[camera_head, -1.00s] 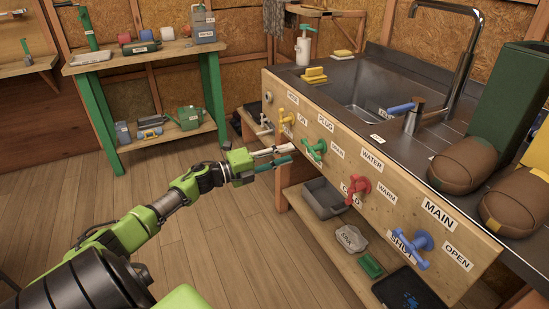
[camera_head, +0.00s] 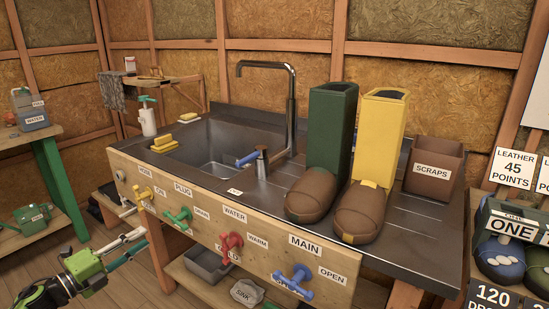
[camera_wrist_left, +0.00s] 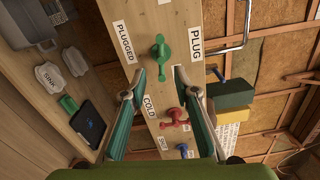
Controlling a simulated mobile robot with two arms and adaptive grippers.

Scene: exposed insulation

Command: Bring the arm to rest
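My left gripper (camera_head: 138,242) is low at the left of the head view, in front of the wooden sink panel (camera_head: 205,240). Its two fingers stand apart with nothing between them, as the left wrist view (camera_wrist_left: 160,80) shows. The panel's green valve (camera_head: 179,217) is to the right of the fingers in the head view, and it shows ahead of them in the wrist view (camera_wrist_left: 158,48). I see a gap between finger and valve in the head view. My right gripper is in neither view.
A yellow valve (camera_head: 147,193), red valve (camera_head: 230,243) and blue valve (camera_head: 293,281) also stick out of the panel. Boots (camera_head: 320,150) stand on the steel sink counter (camera_head: 270,205). A lower shelf (camera_head: 190,283) holds a grey bin (camera_head: 207,266). Open floor lies left of the sink.

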